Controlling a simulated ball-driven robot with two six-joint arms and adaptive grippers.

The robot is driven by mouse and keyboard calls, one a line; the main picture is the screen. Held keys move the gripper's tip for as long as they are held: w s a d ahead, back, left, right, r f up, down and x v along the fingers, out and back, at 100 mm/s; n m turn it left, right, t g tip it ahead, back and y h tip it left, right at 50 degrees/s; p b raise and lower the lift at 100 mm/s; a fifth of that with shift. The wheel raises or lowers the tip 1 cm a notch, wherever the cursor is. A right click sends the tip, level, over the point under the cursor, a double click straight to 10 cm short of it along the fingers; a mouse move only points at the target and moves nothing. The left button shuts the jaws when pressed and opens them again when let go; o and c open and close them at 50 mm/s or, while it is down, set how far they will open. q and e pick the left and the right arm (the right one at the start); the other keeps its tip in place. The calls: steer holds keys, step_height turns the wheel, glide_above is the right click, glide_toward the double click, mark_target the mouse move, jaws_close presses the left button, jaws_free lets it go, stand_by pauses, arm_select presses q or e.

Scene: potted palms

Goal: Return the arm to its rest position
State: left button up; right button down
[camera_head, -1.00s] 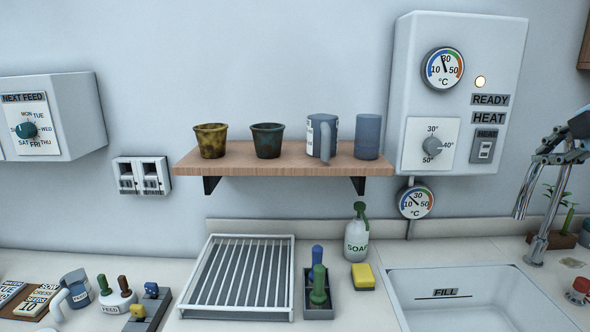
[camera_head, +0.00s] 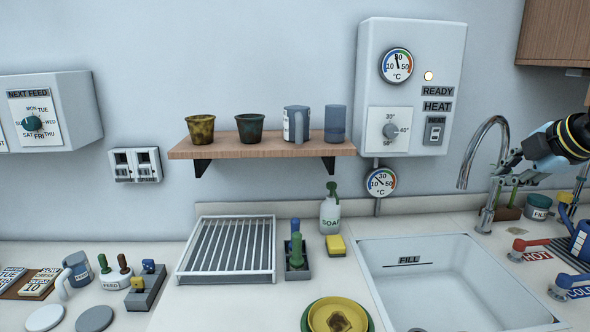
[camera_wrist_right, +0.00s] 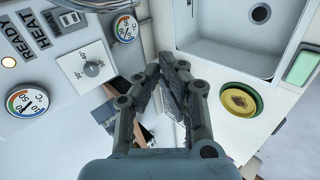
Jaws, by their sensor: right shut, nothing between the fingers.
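My right arm comes in from the right edge in the head view. Its gripper (camera_head: 508,163) is shut and empty, in front of the tap's upright (camera_head: 487,190) in the picture and right of the heater box (camera_head: 460,70). In the right wrist view the dark fingers (camera_wrist_right: 172,68) come together with nothing between them. The heater's temperature knob (camera_head: 390,130) stands well left of the gripper in the head view; it also shows in the wrist view (camera_wrist_right: 92,68). The ready lamp (camera_head: 429,76) is lit. My left gripper is not in view.
The sink (camera_head: 450,260) lies below the gripper in the picture. Red hot (camera_head: 530,244) and blue cold handles (camera_head: 570,285) stand at its right. A shelf (camera_head: 265,147) holds pots and cups. A rack (camera_head: 230,275), soap bottle (camera_head: 330,212) and yellow bowl (camera_head: 337,315) stand on the counter.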

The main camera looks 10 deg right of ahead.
steer(key=s+a+f+m+g, duration=0.3)
steer(key=s+a+f+m, duration=0.2)
steer(key=s+a+f, duration=0.8)
steer(key=s+a+f+m+g, duration=0.15)
steer(key=s+a+m, duration=0.3)
steer(key=s, duration=0.45)
steer(key=s+a+f+m+g, duration=0.1)
steer(key=s+a+f+m, duration=0.1)
steer(key=s+a+m, duration=0.5)
steer(key=s+d+f+g+b, duration=0.1)
steer(key=d+f+b, duration=0.15)
steer(key=f, duration=1.05)
steer(key=s+d+f+n+b, duration=0.15)
steer(key=f+b, duration=0.25)
steer(key=f, duration=0.8)
steer(key=s+d+f+g+b, duration=0.15)
steer(key=f+b, duration=0.25)
steer(key=f, duration=0.9)
arm_select(q)
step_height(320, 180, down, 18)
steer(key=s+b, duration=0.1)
steer(key=b, duration=0.6)
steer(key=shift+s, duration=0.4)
arm_select(e)
steer(key=s+d+f, duration=0.1)
steer(key=s+f, duration=1.7)
steer(key=f, duration=0.4)
steer(key=shift+d+f+g, duration=0.2)
steer(key=shift+f+g, duration=0.1)
steer(key=shift+f, duration=0.05)
